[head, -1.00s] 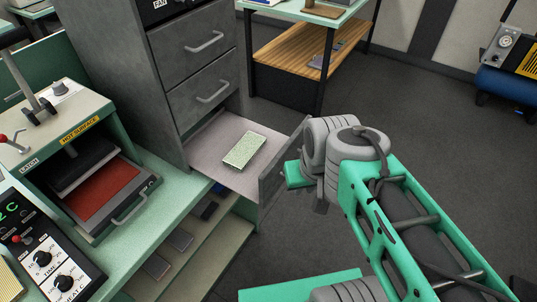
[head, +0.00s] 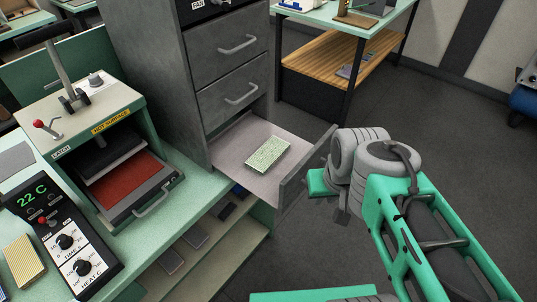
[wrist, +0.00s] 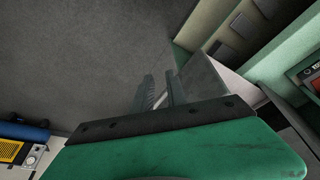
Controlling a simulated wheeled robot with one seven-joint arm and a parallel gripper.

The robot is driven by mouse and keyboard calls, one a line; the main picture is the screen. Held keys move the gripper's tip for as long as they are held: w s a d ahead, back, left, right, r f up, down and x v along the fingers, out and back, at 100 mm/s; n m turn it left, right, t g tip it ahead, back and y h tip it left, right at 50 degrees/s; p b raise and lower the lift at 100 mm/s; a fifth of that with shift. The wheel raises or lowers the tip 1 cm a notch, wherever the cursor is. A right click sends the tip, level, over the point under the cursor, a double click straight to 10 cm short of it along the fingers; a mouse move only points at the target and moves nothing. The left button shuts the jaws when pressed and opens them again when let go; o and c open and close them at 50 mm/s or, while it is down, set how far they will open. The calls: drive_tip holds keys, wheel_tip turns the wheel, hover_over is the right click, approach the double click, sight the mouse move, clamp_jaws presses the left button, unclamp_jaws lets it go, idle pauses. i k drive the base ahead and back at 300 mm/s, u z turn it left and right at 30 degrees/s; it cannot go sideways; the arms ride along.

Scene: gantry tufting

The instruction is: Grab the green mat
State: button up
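The green mat (head: 268,158), a pale green speckled slab, lies flat in the pulled-out bottom drawer (head: 237,158) of the grey cabinet in the head view. My gripper (wrist: 160,92) is just outside the drawer front (head: 306,178), apart from the mat. In the wrist view its two fingers stand a small gap apart, close beside the drawer front (wrist: 200,76). I cannot tell whether they touch the drawer handle. The mat cannot be made out in the wrist view.
A green bench with a heat press (head: 130,185) marked hot surface and a control box (head: 65,235) stands left of the drawer. A table with a wooden shelf (head: 335,62) is behind. Dark floor (head: 450,140) is open at right.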

sight(263, 159)
drive_tip(key=z, duration=1.05)
drive_tip(key=i, duration=3.25)
drive_tip(key=z, duration=3.25)
drive_tip(key=k, duration=1.7)
drive_tip(key=z, duration=0.35)
